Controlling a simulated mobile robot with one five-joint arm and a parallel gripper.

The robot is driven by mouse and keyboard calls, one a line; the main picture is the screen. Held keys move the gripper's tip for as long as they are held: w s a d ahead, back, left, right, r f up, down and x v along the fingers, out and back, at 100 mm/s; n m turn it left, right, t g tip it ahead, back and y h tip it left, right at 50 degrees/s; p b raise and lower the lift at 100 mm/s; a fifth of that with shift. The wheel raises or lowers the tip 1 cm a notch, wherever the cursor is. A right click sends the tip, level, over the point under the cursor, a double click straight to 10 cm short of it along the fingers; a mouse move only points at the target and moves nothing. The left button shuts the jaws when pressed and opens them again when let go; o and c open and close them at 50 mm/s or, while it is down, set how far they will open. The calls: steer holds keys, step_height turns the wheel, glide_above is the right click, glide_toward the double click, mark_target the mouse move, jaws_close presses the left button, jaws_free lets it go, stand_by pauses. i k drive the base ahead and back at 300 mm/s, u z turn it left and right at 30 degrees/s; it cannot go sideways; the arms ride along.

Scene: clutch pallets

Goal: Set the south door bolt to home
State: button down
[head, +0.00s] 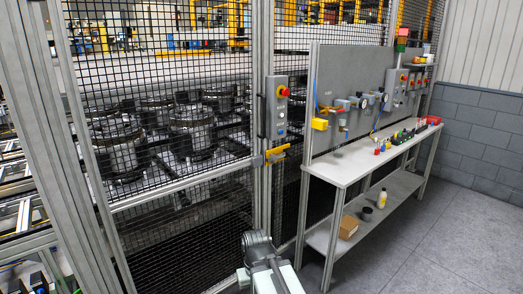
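A yellow bolt handle (277,153) sits on the frame post of the mesh fence door (165,110), just below a grey switch box (276,108) with a red button. The handle lies nearly level, its right end slightly raised, across the door's right edge. I cannot tell from here how far the bolt reaches, and no label shows that this is the south door. Part of my arm shows at the bottom centre, below and in front of the bolt and well apart from it. I cannot make out any gripper fingers.
A workbench (352,163) stands right of the door, with a grey back panel (350,85) carrying valves and gauges. Its lower shelf holds a cardboard box (348,227) and a bottle (382,198). Round metal clutch units stand behind the mesh. Grey floor is free at the lower right.

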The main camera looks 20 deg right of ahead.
mark_target(283, 155)
steer(key=u, duration=0.2)
steer(key=i, duration=0.95)
steer(key=u, duration=0.15)
